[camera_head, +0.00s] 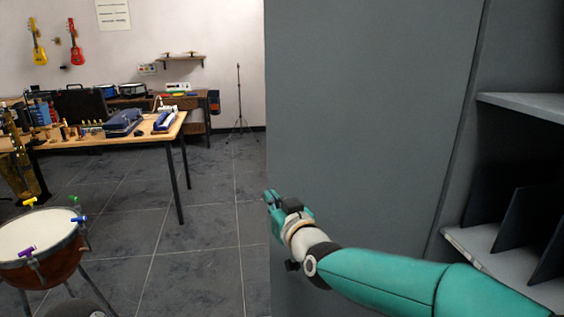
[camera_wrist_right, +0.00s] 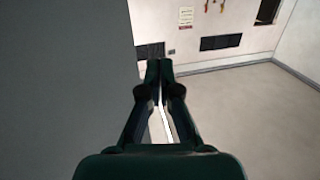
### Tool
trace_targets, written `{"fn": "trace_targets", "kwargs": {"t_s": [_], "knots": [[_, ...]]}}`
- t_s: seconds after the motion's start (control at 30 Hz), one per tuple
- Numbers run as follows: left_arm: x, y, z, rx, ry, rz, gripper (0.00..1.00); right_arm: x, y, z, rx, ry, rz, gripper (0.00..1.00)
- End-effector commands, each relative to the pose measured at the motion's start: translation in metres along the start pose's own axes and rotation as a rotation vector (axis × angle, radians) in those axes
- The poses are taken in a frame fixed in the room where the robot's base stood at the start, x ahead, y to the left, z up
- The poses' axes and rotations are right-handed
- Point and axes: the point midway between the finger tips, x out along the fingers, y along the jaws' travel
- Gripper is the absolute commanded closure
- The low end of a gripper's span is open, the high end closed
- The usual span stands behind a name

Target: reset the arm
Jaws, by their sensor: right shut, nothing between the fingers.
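My right arm (camera_head: 400,280) comes in from the lower right in the head view, teal with a pale wrist. Its gripper (camera_head: 268,196) is in front of the edge of a large grey cabinet panel (camera_head: 365,110). In the right wrist view the two dark fingers of the right gripper (camera_wrist_right: 159,65) meet at their tips, shut with nothing between them. The grey panel fills the left side of that view. I cannot tell whether the gripper touches it. My left gripper is in neither view.
Grey shelves (camera_head: 520,105) with upright dividers stand at the right. A drum (camera_head: 38,232) with coloured clamps is at the lower left. A wooden table (camera_head: 150,137) bears instruments and cases. A thin stand (camera_head: 239,100) is by the back wall. Tiled floor (camera_head: 200,240) is clear between.

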Motion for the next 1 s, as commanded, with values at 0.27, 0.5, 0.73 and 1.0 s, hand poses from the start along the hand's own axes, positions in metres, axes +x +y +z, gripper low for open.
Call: {"fn": "trace_targets", "kwargs": {"t_s": [0.27,0.5,0.73,1.0], "knots": [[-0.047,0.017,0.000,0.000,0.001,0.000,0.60,-0.029,0.107,0.150,0.079,-0.344,0.146,1.00],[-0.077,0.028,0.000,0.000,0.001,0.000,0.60,-0.134,0.129,0.301,0.254,-0.717,0.203,1.00],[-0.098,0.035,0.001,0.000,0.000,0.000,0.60,-0.273,0.081,0.393,0.497,-1.068,0.220,1.00],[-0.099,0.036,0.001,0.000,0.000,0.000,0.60,-0.375,0.008,0.415,0.687,-1.322,0.196,1.00]]}}
